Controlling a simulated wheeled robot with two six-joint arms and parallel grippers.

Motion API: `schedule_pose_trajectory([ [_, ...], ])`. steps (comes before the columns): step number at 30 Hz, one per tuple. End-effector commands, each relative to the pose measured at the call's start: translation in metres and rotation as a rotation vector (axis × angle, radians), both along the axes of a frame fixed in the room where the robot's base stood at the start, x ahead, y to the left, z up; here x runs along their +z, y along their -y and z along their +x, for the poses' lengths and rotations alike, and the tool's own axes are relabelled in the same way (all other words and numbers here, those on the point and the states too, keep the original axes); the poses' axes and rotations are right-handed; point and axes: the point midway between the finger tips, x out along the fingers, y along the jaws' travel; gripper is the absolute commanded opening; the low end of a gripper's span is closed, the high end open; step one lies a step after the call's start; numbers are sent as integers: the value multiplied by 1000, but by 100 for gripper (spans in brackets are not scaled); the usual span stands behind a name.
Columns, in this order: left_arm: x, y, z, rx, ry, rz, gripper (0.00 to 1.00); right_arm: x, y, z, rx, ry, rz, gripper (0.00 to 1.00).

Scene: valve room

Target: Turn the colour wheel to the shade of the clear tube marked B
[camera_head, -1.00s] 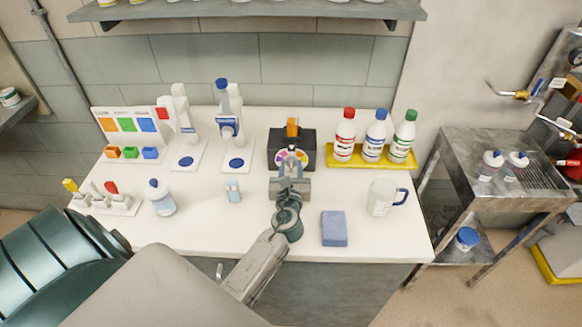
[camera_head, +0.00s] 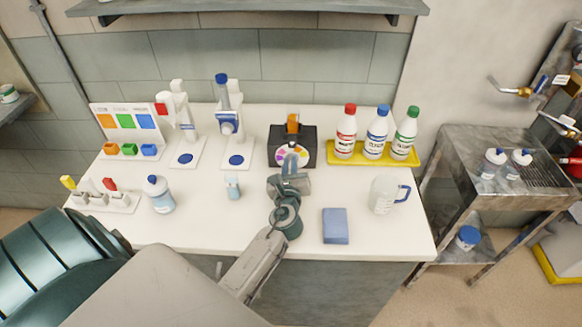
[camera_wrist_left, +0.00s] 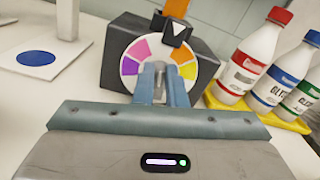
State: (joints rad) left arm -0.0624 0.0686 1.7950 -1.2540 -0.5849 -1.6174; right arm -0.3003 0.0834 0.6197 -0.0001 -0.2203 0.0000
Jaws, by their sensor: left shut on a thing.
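The colour wheel (camera_head: 292,154), a disc of pink, purple, orange, yellow and white wedges, is on the front of a black box (camera_head: 308,144) at the back middle of the counter. In the left wrist view the wheel (camera_wrist_left: 136,52) has pink at upper left, purple at left and orange at upper right. A black pointer with a white triangle (camera_wrist_left: 177,31) sits over its upper right rim. My left gripper (camera_head: 290,163) is shut at the wheel's centre; its fingers (camera_wrist_left: 160,84) hide the part held. An orange upright piece (camera_head: 292,123) stands above the box. I read no B mark.
Right of the box, a yellow tray (camera_head: 345,158) holds three bottles with red, blue and green caps. A blue sponge (camera_head: 335,226) and a clear jug (camera_head: 384,195) stand nearer. Dispensers (camera_head: 229,118) and a colour card (camera_head: 125,122) are at left.

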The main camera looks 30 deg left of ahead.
Motion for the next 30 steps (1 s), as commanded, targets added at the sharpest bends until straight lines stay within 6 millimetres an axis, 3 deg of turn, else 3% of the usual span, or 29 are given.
schedule_pose_trajectory([
  [15, -5, -4, -3, 1, 186, -307, 0, -27, -7, 1, -2, 1, 7, 53],
  [30, -5, -5, -4, 1, 233, -386, 0, -31, -4, 1, -1, 2, 4, 53],
])
